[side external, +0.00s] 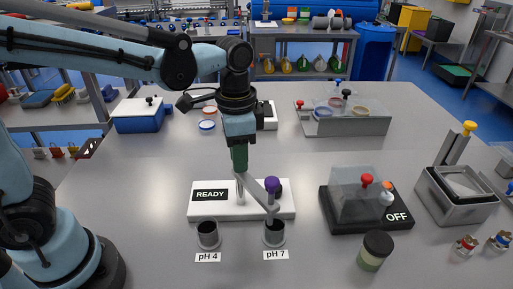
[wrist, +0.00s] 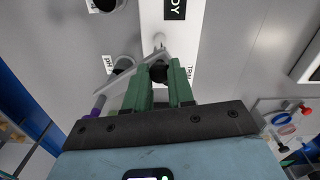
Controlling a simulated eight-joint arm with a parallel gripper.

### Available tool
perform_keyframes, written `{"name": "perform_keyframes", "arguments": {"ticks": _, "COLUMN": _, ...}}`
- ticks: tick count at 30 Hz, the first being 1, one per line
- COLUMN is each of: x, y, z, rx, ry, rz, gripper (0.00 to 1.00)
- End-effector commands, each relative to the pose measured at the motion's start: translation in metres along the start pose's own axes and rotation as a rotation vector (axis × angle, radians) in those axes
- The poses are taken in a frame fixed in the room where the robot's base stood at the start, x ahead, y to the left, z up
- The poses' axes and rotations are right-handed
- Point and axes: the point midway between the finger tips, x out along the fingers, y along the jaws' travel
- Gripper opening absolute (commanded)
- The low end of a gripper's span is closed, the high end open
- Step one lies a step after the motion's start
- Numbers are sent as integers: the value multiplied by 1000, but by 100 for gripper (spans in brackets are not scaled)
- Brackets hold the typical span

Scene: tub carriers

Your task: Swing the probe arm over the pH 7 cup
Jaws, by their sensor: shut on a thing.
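The white meter base (side external: 224,214) carries a display reading READY. My gripper (side external: 240,170) has green fingers at the arm's rear part. In the wrist view, the fingers (wrist: 166,84) are shut around a dark knob (wrist: 160,73) by the probe arm (wrist: 140,68).
A black unit (side external: 365,220) with a clear cover, red knob and OFF label stands right of the base. A lidded jar (side external: 374,251) is in front of it. A grey metal bin (side external: 458,192) stands at the right. A blue box (side external: 138,118) is at the back left.

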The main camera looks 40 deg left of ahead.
Motion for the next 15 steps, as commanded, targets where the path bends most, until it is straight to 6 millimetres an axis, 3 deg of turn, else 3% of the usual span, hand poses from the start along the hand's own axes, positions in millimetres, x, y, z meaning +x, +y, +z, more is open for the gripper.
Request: {"name": "perform_keyframes", "arguments": {"ticks": 15, "x": 0, "y": 0, "z": 0, "rx": -152, "ry": -1, "rz": 0, "gripper": 0}}
